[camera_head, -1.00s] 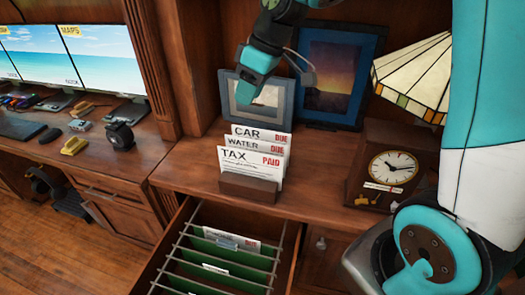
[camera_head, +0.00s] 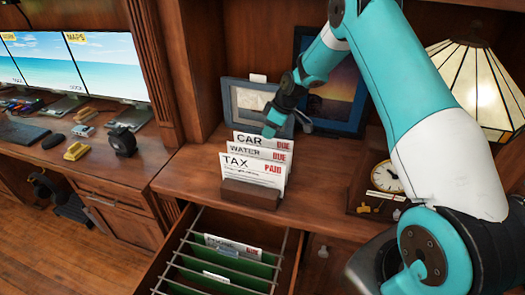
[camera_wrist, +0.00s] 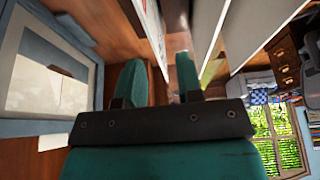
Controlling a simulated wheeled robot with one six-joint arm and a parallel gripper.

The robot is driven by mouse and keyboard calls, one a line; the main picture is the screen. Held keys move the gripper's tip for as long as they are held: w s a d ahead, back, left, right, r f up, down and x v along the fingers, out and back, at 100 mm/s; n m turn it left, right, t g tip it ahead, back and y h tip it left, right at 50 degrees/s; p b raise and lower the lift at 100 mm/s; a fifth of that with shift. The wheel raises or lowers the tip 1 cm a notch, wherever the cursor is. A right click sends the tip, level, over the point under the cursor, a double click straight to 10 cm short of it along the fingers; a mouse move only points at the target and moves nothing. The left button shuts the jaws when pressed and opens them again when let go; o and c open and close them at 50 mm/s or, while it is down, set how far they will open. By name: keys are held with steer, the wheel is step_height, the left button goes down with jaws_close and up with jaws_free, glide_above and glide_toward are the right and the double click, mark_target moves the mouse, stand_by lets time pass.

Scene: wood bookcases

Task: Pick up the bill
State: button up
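Three white bills stand upright in a wooden holder (camera_head: 250,196) on the desk. The front one (camera_head: 252,174) reads TAX, PAID. The middle one (camera_head: 246,152) reads WATER, DUE. The rear one (camera_head: 250,138) reads CAR, DUE. My gripper (camera_head: 271,127) is just above and behind the top edge of the CAR bill in the head view. In the wrist view my gripper (camera_wrist: 159,72) is open, its two fingers apart. A sheet (camera_wrist: 150,28) reaches between the fingers, seemingly the CAR bill, and other sheets lie right of the right finger. The fingertips are partly hidden in the head view.
A picture frame (camera_head: 238,100) stands close behind the bills. A dark blue framed picture (camera_head: 335,118) is behind my arm. A clock (camera_head: 388,176) and a stained-glass lamp (camera_head: 480,85) are at right. An open drawer (camera_head: 172,262) with green folders is below.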

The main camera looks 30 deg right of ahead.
mark_target(263, 141)
steer(key=shift+w+p+x, duration=0.15)
steer(key=shift+p+x, duration=0.45)
steer(key=shift+x, duration=0.95)
steer(key=shift+w+p+x, duration=0.15)
steer(key=shift+p+x, duration=0.45)
steer(key=shift+x, duration=0.95)
steer(key=shift+d, duration=0.1)
jaws_close()
